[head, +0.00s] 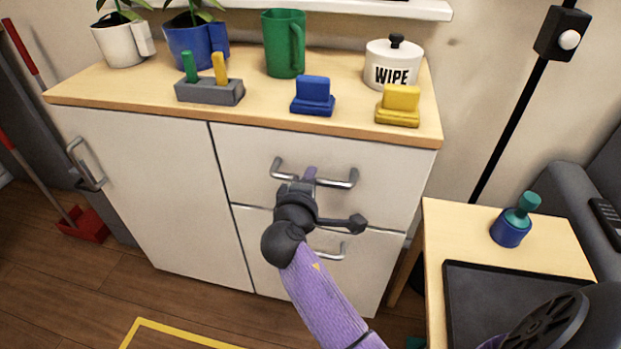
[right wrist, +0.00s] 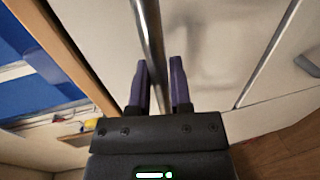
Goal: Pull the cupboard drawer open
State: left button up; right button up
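The cupboard (head: 150,190) is white with a wooden top. Its upper drawer (head: 385,180) looks closed and has a silver bar handle (head: 340,183). My right gripper (head: 309,176) is at this handle, with its fingertips near the bar's middle; my wrist hides part of the drawer front. In the right wrist view the handle bar (right wrist: 149,40) runs between the two purple fingers of my right gripper (right wrist: 160,78). The fingers are apart, with a slight gap showing beside the bar. My left gripper is not in view.
A lower drawer handle (head: 330,253) sits below, partly behind my wrist. A mug (head: 283,45), pots, a WIPE jar (head: 392,66) and coloured blocks stand on top. A side table (head: 455,225) with a bottle (head: 511,228) and dark tray (head: 470,290) stands at the right.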

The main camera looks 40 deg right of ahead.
grip_shut()
dwell(1.1)
